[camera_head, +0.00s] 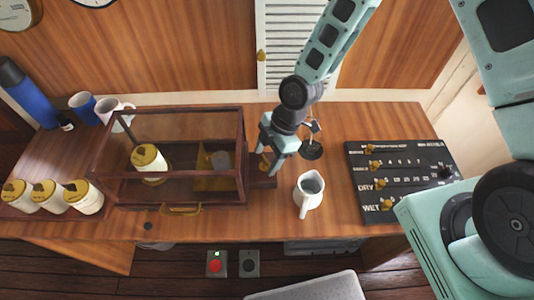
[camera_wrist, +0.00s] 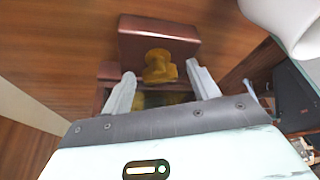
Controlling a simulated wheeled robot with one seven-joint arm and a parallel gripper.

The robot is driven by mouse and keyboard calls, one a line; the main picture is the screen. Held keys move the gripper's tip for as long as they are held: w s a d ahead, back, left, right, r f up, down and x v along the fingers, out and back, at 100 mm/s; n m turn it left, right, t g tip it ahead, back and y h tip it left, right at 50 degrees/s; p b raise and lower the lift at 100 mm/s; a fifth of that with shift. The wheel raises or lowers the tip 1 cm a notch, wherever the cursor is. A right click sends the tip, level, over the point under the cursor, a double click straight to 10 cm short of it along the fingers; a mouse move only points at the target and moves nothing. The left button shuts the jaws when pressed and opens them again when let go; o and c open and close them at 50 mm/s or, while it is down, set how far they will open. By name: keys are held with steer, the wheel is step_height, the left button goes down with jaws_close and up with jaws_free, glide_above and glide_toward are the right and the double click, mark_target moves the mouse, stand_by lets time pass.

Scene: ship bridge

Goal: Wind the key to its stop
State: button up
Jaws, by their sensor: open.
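The brass key (camera_wrist: 159,66) sticks out from a dark red wooden block (camera_wrist: 150,38) in the wrist view. In the head view the key (camera_head: 264,165) shows small beside the right end of the glazed wooden case (camera_head: 242,150), partly hidden by my fingers. My gripper (camera_wrist: 161,84) is open, with one finger on each side of the key. The fingertips look level with the key or just short of it; I cannot tell whether they touch it. In the head view my gripper (camera_head: 271,158) reaches down over the block.
A white jug (camera_head: 308,193) stands close to the right of my gripper, with a black panel of brass knobs (camera_head: 402,178) beyond. The case holds a yellow-topped canister (camera_head: 150,163).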

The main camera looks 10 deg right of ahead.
steer(key=shift+f, duration=0.1)
steer(key=c, duration=1)
steer(key=shift+m+b, duration=0.3)
steer(key=m+t+b, duration=0.2)
steer(key=m+b, duration=0.1)
steer(key=m, duration=0.1)
steer(key=shift+s+f+b, duration=0.15)
steer(key=shift+b, duration=0.25)
steer(key=m+b, duration=0.1)
steer(key=m, duration=0.1)
steer(key=m+t+b, duration=0.1)
steer(key=m+b, duration=0.1)
steer(key=shift+s+a+t, duration=0.1)
steer(key=shift+t, duration=0.2)
steer(key=shift+m+t+h+b, duration=0.3)
steer(key=shift+m+h+b, duration=0.2)
steer(key=shift+m, duration=0.7)
steer(key=shift+r, duration=0.2)
